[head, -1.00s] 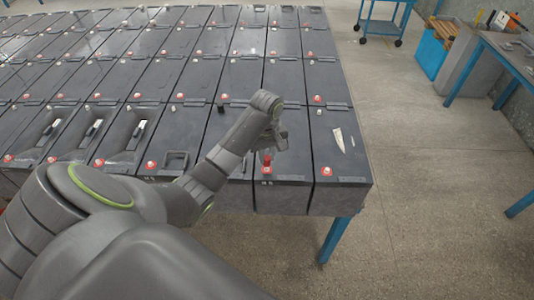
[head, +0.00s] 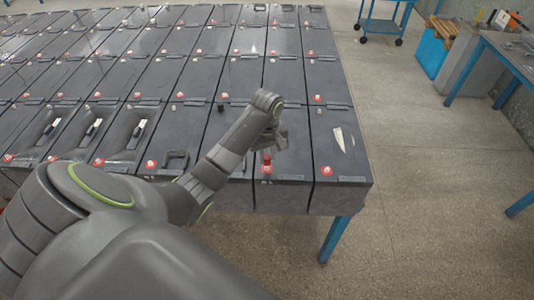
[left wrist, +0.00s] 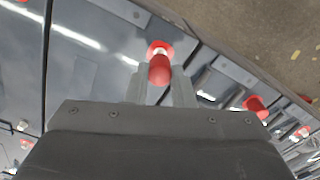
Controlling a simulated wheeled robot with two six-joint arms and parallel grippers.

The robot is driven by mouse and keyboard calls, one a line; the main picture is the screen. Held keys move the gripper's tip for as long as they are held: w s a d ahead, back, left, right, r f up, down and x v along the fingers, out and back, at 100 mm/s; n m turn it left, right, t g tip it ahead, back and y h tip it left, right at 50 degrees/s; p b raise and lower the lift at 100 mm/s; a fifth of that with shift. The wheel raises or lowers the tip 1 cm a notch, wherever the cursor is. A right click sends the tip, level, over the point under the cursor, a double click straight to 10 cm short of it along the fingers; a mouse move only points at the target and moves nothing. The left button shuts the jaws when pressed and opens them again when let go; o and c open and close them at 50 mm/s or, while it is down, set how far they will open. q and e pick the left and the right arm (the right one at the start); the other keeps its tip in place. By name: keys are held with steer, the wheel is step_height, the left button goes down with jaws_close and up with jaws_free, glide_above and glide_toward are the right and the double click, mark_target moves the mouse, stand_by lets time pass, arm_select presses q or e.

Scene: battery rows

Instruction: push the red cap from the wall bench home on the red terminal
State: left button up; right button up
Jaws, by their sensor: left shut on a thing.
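The red cap (head: 267,157) stands upright over the red terminal (head: 267,169) at the front of a dark battery in the near row. My left gripper (head: 275,143) is above it, with the arm coming in from the left. In the left wrist view the red cap (left wrist: 159,70) sits between the two fingers, and they are shut on it. The red base of the terminal (left wrist: 160,47) shows just beyond the cap's end. The cap looks in line with the terminal, but I cannot tell how deep it sits. My right gripper is out of view.
Several rows of dark batteries fill the blue-legged table. A neighbouring battery's red terminal (head: 327,170) is to the right, near the table's corner. A black post (head: 221,107) stands behind my forearm. The wall bench (head: 515,60) is at the far right, with open floor between.

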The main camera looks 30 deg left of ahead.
mark_target(267, 158)
arm_select(q)
steer(key=shift+s+f, duration=0.1)
steer(key=shift+f, duration=1.4)
stand_by(1.4)
steer(key=o, duration=1.5)
steer(key=shift+r, duration=0.1)
steer(key=shift+r, duration=3.45)
